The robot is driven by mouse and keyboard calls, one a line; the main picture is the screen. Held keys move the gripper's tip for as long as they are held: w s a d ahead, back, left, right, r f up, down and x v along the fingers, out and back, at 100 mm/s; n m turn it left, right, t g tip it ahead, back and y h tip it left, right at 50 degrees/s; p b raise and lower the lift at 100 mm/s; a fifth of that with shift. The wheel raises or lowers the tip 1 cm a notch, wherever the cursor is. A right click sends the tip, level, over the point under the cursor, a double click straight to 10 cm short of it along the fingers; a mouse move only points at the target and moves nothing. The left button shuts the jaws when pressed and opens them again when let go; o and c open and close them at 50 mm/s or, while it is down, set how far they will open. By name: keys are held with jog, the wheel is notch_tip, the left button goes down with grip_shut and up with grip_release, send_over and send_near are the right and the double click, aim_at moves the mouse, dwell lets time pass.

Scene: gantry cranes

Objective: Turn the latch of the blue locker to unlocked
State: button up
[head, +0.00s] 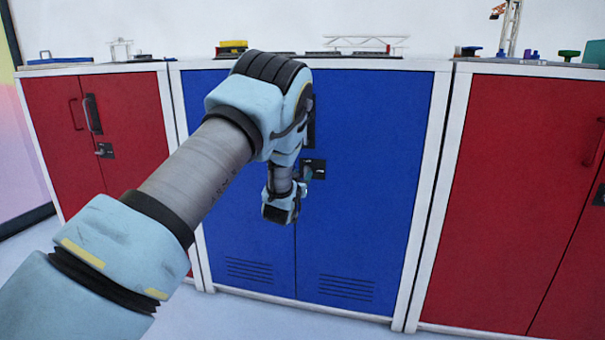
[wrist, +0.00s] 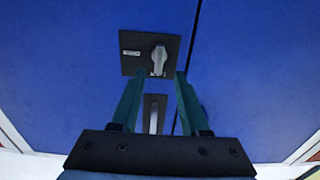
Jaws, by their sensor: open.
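The blue locker (head: 366,180) stands in the middle of the head view, both doors closed. Its latch is a grey knob (wrist: 159,58) on a black plate (wrist: 133,66), and it points up and down in the wrist picture. The plate also shows in the head view (head: 319,165), partly covered by my gripper. My gripper (wrist: 161,75) is open, its two green fingers pointing at the plate. The fingertips lie on either side of the knob's lower end in the wrist picture; I cannot tell whether they touch it. In the head view my arm hides much of the left door.
A dark door handle (wrist: 153,113) shows between my fingers in the wrist view. Red lockers stand at the left (head: 55,120) and right (head: 510,180) of the blue one. Small models and a crane (head: 511,28) stand on the locker tops. Pale floor lies in front.

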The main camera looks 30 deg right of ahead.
aim_at(306, 170)
jog(key=shift+x, duration=1.5)
jog(key=shift+d, duration=0.1)
grip_shut()
